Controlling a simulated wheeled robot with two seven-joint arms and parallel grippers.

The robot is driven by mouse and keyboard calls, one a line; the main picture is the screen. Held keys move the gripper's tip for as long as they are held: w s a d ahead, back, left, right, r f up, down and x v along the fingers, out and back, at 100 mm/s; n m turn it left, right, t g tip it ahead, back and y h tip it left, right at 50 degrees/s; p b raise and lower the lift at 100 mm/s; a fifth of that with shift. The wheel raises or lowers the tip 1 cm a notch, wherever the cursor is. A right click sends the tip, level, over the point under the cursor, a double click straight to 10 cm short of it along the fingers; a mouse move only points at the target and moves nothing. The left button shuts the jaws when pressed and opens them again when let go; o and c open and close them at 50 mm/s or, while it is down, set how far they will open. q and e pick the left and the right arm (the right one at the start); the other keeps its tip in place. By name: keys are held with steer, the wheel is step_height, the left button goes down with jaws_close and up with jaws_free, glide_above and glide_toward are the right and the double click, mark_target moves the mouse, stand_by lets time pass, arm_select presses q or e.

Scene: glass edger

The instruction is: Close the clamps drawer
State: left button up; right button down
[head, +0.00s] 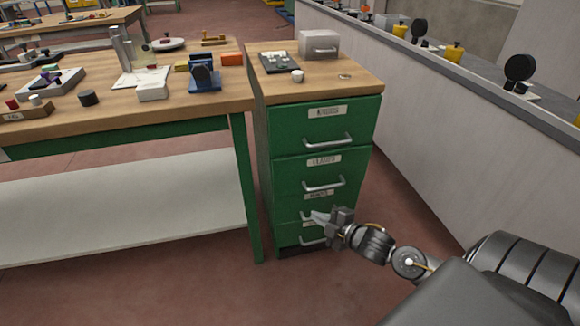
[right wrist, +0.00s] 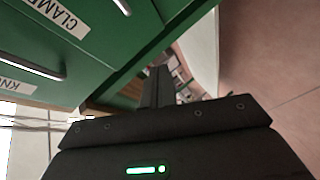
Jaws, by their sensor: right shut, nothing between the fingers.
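The green drawer cabinet (head: 262,150) stands at the centre of the head view. The clamps drawer (head: 355,168) is its second front from the top, with a white label and a silver handle (head: 324,185). How far its front stands out is hard to tell. In the right wrist view the clamps label (right wrist: 57,17) shows at the upper left. My right gripper (head: 318,216) is shut and empty, low in front of the cabinet, below the clamps handle, hiding part of a lower drawer. Its closed fingers also show in the right wrist view (right wrist: 157,88). My left gripper is out of view.
The top drawer (head: 290,125) has its own handle. A workbench (head: 110,125) stands at left, a long grey partition (head: 440,130) at right. The floor in front is clear.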

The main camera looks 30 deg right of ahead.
steer(key=w+d+r+n+t+y, duration=0.25)
steer(key=w+r+n+y, duration=0.2)
steer(key=r+n, duration=0.4)
steer(key=b, duration=0.1)
glide_toward(278, 161)
steer(key=shift+m+g+y, duration=0.25)
steer(key=shift+g+y, duration=0.1)
steer(key=x, duration=0.5)
steer(key=shift+s+a+r, duration=0.15)
steer(key=shift+a, duration=0.1)
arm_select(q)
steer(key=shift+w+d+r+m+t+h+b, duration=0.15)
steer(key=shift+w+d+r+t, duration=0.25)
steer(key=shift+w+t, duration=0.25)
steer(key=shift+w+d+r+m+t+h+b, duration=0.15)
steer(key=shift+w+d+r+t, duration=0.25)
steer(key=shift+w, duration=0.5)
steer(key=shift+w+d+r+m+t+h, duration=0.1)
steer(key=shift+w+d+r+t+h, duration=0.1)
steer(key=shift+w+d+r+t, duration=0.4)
arm_select(e)
steer(key=shift+w+d, duration=0.25)
steer(key=shift+w, duration=0.4)
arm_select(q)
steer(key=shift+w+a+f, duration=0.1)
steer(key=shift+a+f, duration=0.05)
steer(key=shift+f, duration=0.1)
